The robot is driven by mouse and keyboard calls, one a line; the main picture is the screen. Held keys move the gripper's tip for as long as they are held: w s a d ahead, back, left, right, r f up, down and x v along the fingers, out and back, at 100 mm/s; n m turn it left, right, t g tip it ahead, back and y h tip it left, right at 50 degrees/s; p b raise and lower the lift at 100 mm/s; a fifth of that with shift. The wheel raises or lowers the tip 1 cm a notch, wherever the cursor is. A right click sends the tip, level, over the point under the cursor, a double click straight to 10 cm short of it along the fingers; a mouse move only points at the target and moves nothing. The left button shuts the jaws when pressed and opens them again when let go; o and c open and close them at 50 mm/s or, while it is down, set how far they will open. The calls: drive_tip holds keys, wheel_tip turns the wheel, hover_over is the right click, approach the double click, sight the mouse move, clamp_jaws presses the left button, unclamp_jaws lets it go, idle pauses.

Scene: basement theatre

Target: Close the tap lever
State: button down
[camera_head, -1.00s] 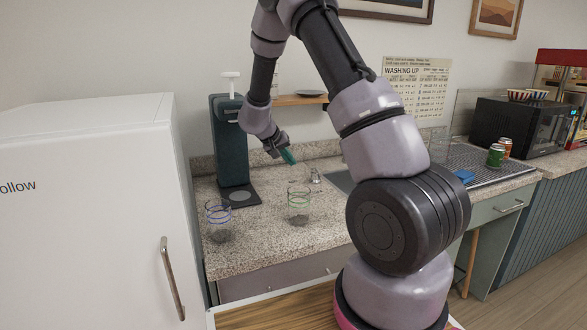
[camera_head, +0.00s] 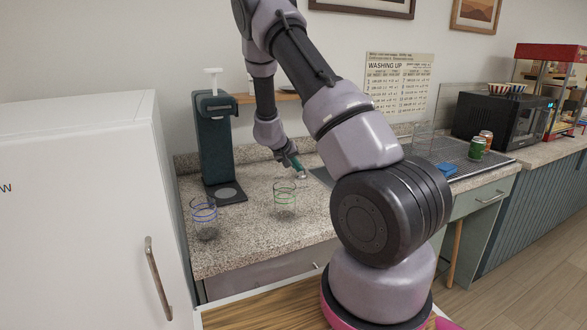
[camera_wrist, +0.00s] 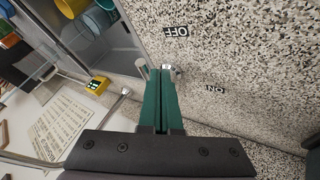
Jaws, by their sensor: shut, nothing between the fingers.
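The tap is a small metal fitting (camera_head: 302,176) on the speckled counter, low beside the sink. In the wrist view a short metal piece of it (camera_wrist: 168,69), which looks like the lever, shows right at my fingertips. A rounded metal post (camera_wrist: 141,67) stands just left of the fingers. The OFF label (camera_wrist: 176,32) lies ahead of the fingertips and the ON label (camera_wrist: 215,90) to their right. My gripper (camera_wrist: 160,74) has green fingers pressed together, empty, also seen in the head view (camera_head: 298,165). Whether it touches the lever I cannot tell.
Two clear glasses, one blue-ringed (camera_head: 204,218) and one green-ringed (camera_head: 285,199), stand on the counter near a dark green dispenser (camera_head: 216,145). The sink (camera_wrist: 105,45) holds yellow and blue cups. A white fridge (camera_head: 85,210) is at left. The counter right of my fingers is clear.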

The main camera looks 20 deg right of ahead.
drive_tip(key=shift+s+d, duration=0.3)
drive_tip(key=shift+d, duration=0.3)
drive_tip(key=shift+s+d, duration=0.3)
drive_tip(key=shift+d, duration=0.3)
